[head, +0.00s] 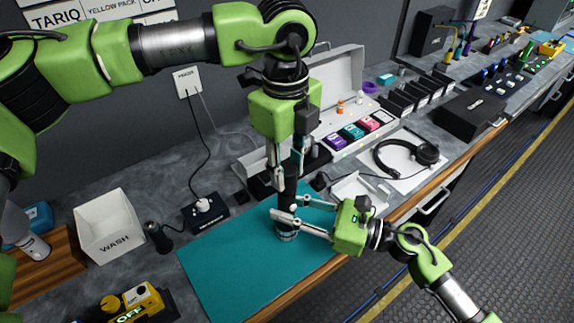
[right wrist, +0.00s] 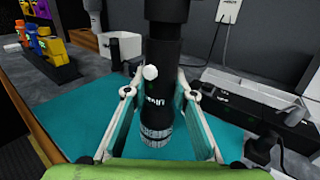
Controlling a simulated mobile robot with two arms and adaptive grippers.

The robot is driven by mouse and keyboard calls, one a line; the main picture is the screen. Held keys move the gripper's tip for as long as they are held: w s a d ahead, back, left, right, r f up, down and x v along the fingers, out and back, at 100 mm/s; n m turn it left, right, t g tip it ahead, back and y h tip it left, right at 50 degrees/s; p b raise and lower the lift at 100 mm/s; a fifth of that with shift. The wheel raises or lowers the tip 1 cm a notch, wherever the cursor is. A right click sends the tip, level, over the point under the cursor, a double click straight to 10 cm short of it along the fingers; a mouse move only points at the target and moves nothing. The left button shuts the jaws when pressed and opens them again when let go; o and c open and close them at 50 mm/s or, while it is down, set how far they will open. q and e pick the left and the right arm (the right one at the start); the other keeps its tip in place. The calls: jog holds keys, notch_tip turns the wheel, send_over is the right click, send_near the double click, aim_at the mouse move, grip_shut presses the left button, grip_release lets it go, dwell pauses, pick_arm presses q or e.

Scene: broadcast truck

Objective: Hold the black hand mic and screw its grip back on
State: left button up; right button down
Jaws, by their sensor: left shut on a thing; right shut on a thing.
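The black hand mic (head: 287,198) stands upright, its silvery ribbed end down, over the teal mat (head: 222,262). In the right wrist view the mic body (right wrist: 163,95) shows small lettering and a white round spot. My left gripper (head: 287,176) comes down from above and is shut on the black upper part, which I take as the grip (right wrist: 166,12). My right gripper (head: 288,208) reaches in from the right and is shut on the mic body lower down. The two black parts are in line; I cannot tell whether the thread is engaged. Whether the lower end touches the mat is unclear.
A white WASH bin (head: 108,226), a dark cylinder (head: 157,237) and a yellow device (head: 133,303) are at the left. An open white case (head: 335,85), headphones (head: 410,152) and a small white tray (head: 358,186) are behind and right. The mat's front left is clear.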

pick_arm(q)
jog(key=shift+f, duration=0.6)
dwell(0.3)
